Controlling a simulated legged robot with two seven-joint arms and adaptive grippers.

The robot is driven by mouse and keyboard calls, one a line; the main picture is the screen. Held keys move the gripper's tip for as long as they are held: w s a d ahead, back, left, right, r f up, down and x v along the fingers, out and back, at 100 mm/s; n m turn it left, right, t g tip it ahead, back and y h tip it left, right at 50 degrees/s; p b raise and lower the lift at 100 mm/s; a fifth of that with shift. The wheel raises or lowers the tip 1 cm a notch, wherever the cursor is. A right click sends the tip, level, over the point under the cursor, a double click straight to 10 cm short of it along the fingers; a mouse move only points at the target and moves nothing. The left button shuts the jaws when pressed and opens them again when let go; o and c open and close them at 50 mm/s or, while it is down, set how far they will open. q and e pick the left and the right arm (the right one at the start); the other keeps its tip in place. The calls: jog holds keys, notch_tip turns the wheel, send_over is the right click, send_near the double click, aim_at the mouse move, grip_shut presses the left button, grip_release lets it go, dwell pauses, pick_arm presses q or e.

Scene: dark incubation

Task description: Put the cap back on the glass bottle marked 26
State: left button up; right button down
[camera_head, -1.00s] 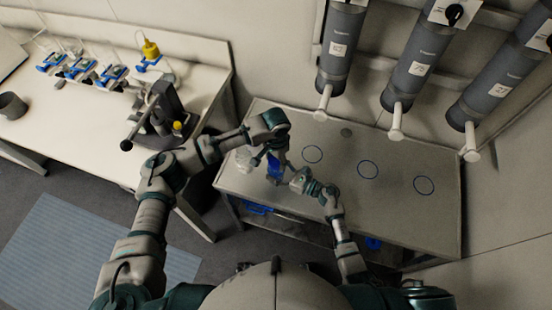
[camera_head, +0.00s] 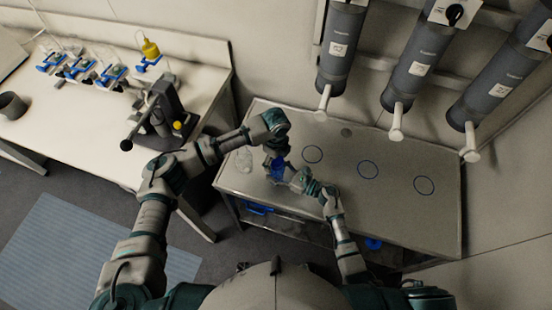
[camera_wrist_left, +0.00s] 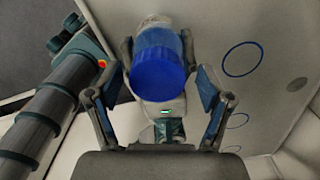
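A blue cap (camera_wrist_left: 158,70) sits between the fingertips of my left gripper (camera_wrist_left: 159,48) in the left wrist view, with a pale, clear-looking body beyond it. The fingertips lie close against both sides. In the head view, my left gripper (camera_head: 277,157) points down over the table with blue (camera_head: 276,168) at its tips. My right gripper (camera_head: 294,178) is beside it on the right, very close; its fingers are too small to read. A clear glass item (camera_head: 243,160) stands left of the left gripper. No number 26 is readable on either glass thing.
The metal table (camera_head: 330,215) has several blue circles, with free room to the right. Grey cylinders (camera_head: 340,45) with white spouts hang above its back. A white bench (camera_head: 70,130) at the left carries a dark instrument (camera_head: 165,115) and a yellow-topped bottle (camera_head: 151,50).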

pick_arm(q)
jog(key=shift+r, duration=2.3)
jog(key=shift+c, duration=0.4)
jog(key=n, duration=0.4)
jog(key=shift+r, duration=0.4)
jog(key=n, duration=0.2)
jog(key=r+n, duration=0.1)
jog(key=n, duration=0.4)
jog(key=r+n, duration=0.1)
jog(key=n, duration=0.5)
jog(key=shift+s+r+n, duration=0.1)
jog(key=shift+r+n, duration=0.2)
jog(key=shift+r, duration=0.05)
